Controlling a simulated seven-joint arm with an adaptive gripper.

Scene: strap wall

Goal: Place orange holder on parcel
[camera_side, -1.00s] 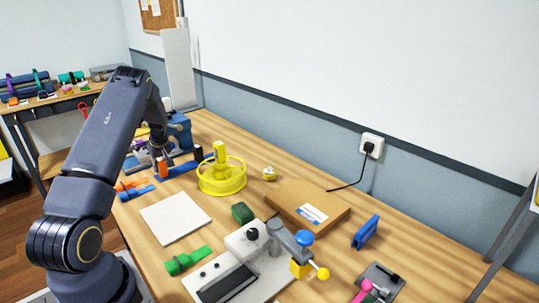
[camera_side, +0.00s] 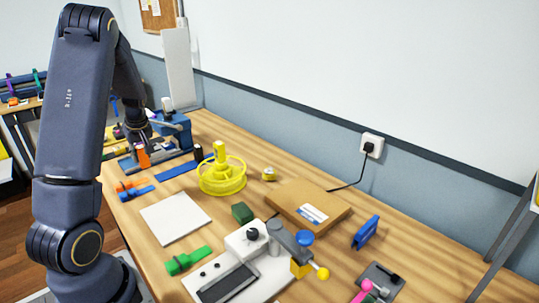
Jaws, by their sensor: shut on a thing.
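The orange holder (camera_side: 144,156) is a small upright orange piece at the far left of the bench. My gripper (camera_side: 142,146) is shut on it from above; the fingertips are small and partly dark against the background. The holder appears near the blue stand's base, and I cannot tell how far it is above the bench. The parcel (camera_side: 285,207) is a flat brown cardboard box with a white and blue label, lying right of centre near the wall. Its top is otherwise bare, and my gripper is well away to its left.
A yellow spool (camera_side: 222,176) stands between my gripper and the parcel. A blue strap (camera_side: 178,170), a blue stand (camera_side: 178,132), a white sheet (camera_side: 175,218), a green block (camera_side: 242,213), a tape roll (camera_side: 269,174) and a white sealing device (camera_side: 245,240) also occupy the bench.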

